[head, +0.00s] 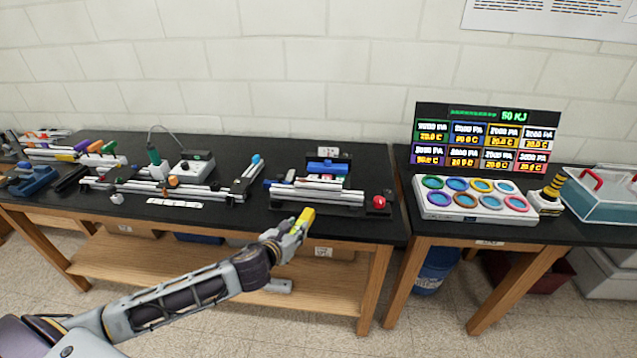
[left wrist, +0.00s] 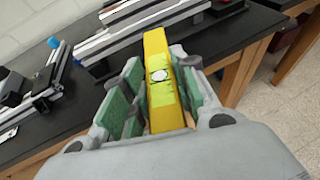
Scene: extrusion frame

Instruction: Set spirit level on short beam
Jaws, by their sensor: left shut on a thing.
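My left gripper (head: 296,227) is shut on the yellow spirit level (head: 306,217), just in front of the black table's front edge. In the left wrist view the level (left wrist: 157,62) lies lengthwise between the green-padded fingers (left wrist: 158,88), its round vial showing on top and its far end pointing toward the table. A short silver extrusion assembly (head: 316,195) lies on the table just beyond the level; silver rails also show in the left wrist view (left wrist: 125,33). The level is apart from it in the head view. My right gripper is not in view.
A longer extrusion frame (head: 172,187) with a short cross beam (head: 248,176) lies to the left. A red button box (head: 378,203) stands at the table's right end. A second table holds a tray of coloured rings (head: 475,200) and a display board (head: 486,138).

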